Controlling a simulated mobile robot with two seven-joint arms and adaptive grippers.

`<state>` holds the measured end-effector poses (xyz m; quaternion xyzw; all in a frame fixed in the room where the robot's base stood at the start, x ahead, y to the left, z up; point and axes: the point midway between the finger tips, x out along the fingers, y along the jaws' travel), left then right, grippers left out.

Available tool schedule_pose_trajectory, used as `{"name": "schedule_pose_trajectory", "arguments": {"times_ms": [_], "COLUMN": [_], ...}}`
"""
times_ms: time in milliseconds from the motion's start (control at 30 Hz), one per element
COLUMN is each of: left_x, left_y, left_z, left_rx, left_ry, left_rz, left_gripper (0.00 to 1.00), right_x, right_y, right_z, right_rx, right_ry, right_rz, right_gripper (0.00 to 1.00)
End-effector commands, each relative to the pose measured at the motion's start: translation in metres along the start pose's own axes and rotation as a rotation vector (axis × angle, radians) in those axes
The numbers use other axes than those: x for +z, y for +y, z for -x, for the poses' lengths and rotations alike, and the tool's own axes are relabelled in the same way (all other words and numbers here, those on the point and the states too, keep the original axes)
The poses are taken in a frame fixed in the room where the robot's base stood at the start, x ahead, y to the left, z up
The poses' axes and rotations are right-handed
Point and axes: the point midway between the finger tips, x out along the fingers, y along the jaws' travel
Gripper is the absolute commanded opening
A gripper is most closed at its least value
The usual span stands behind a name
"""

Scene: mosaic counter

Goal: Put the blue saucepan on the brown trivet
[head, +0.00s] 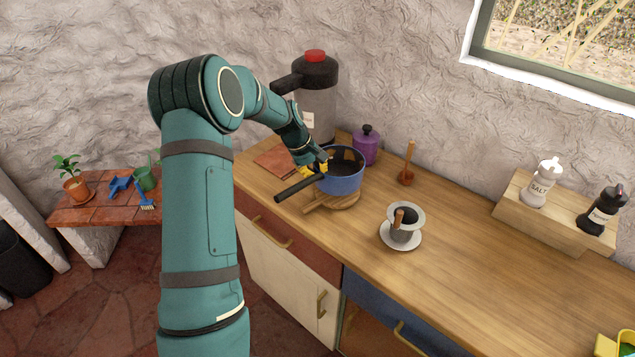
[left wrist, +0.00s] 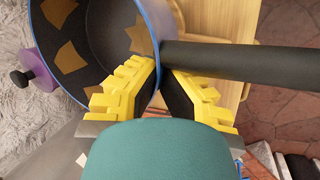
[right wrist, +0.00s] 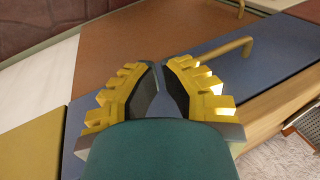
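The blue saucepan (head: 345,184), with a long black handle (head: 297,187), is upright near the counter's left end. My left gripper (head: 318,167) is shut on its rim beside the handle; the left wrist view shows one finger inside the pan (left wrist: 95,95) and one outside. A round slatted light-brown wooden trivet (head: 322,207) shows directly beneath the pan, partly hidden by it. I cannot tell whether the pan touches it. A flat reddish-brown square (head: 270,161) lies to the left, partly behind my arm. My right gripper (right wrist: 161,66) is shut and empty before the drawer fronts.
A purple lidded pot (head: 366,148) stands close behind the pan, and a grey dispenser (head: 316,100) is behind them. A wooden utensil (head: 407,172) and a cup on a saucer (head: 401,239) are to the right. The counter's front middle is clear.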

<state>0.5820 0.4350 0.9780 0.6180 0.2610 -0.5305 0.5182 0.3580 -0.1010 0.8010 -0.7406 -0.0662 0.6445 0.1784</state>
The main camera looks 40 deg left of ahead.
Motion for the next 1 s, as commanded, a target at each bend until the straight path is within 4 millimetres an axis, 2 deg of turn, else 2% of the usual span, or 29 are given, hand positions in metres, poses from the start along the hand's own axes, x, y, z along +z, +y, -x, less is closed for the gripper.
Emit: {"name": "schedule_pose_trajectory", "arguments": {"times_ms": [367,767,867,1000], "left_x": [-0.003,-0.004,-0.004,-0.004], "left_y": [-0.012,-0.013,-0.015,-0.015], "left_z": [-0.033,-0.037,-0.037,-0.037], "left_rx": [0.003,0.003,0.0,0.0], "left_ry": [0.0,0.001,0.0,0.0], "left_rz": [0.0,-0.001,0.0,0.0], "left_gripper": [0.0,0.0,0.33,0.34], "right_x": [0.002,0.003,0.003,0.003], "right_y": [0.002,0.002,0.002,0.002], "right_z": [-0.004,-0.006,-0.005,-0.005], "right_rx": [0.0,-0.001,-0.001,-0.001], "right_ry": [-0.005,-0.006,-0.006,-0.006], "right_rz": [0.001,0.002,0.002,0.002], "right_gripper": [0.0,0.0,0.0,0.0]}}
